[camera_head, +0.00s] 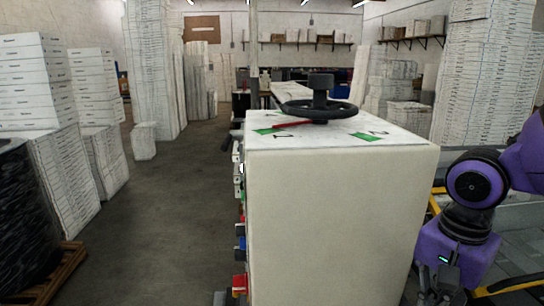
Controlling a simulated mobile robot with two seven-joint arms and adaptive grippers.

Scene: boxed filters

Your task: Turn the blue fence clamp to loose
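A white cabinet-like machine (335,215) stands close in front of me. Small coloured parts run down its left side, seen almost edge-on. One of them is a blue part (241,243), possibly the blue fence clamp; its setting cannot be read from here. A red part (239,283) sits lower on the same side. My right gripper (432,295) hangs below its purple arm, to the right of the machine and apart from the blue part. Its fingers are dark and cut by the bottom edge, so their opening is unclear. My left gripper is out of view.
A black handwheel (319,108) and a red lever (291,125) are on the machine's top, among green markings. Stacks of white boxes (98,95) line the left, with a dark wrapped pallet load (25,220) nearer. The floor (170,215) between is clear.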

